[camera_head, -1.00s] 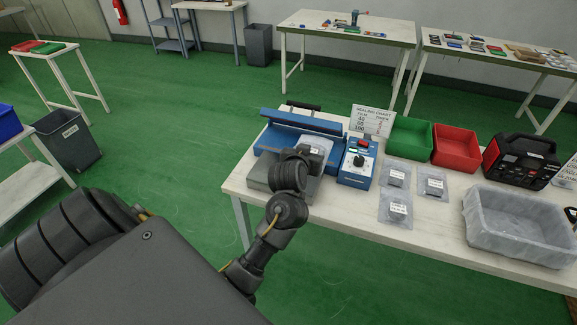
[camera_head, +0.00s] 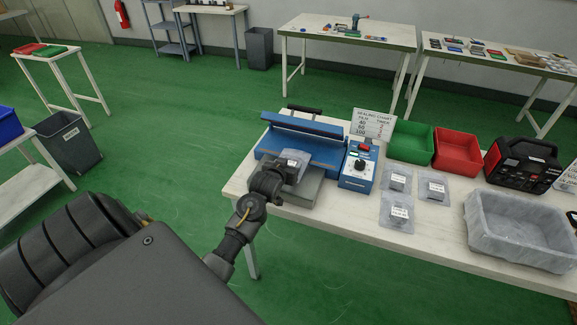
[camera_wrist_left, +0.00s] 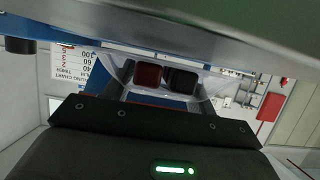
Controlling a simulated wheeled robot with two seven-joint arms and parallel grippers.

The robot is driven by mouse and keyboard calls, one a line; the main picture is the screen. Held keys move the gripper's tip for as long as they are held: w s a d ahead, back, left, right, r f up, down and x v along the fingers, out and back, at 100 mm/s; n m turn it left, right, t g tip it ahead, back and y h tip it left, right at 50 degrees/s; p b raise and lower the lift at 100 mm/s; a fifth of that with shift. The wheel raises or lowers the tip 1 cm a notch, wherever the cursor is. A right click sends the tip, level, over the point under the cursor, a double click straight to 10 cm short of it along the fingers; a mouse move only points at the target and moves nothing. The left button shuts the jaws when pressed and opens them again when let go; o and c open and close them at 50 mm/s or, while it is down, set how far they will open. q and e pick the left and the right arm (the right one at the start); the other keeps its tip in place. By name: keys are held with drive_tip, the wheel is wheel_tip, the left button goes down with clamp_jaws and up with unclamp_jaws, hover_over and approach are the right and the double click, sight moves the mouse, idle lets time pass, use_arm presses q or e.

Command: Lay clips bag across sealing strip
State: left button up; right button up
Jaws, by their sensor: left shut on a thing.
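The clips bag (camera_head: 296,160), clear with a white label, is at the front of the blue sealer (camera_head: 262,146), whose lid (camera_head: 305,124) stands raised. My left gripper (camera_head: 284,172) is shut on the bag's near side, above the sealer's grey front platform (camera_head: 308,190). In the left wrist view a red clip and a black clip (camera_wrist_left: 180,80) show through the clear bag, beyond the dark gripper jaw (camera_wrist_left: 150,117). The sealing strip is hard to make out; whether the bag touches it I cannot tell. My right gripper is out of view.
Right of the sealer are its control box (camera_head: 359,168), a sealing chart (camera_head: 374,124), green bin (camera_head: 411,142) and red bin (camera_head: 457,152). Several bagged items (camera_head: 398,211) lie in front. A grey tray (camera_head: 520,235) and a black machine (camera_head: 521,160) stand further right.

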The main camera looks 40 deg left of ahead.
use_arm(q)
drive_tip(key=shift+f, duration=0.4)
drive_tip(key=shift+f, duration=0.1)
drive_tip(key=o, duration=1)
drive_tip(key=shift+r, duration=0.2)
drive_tip(key=v, duration=1.2)
drive_tip(key=shift+b, duration=0.4)
drive_tip(key=shift+f, duration=0.15)
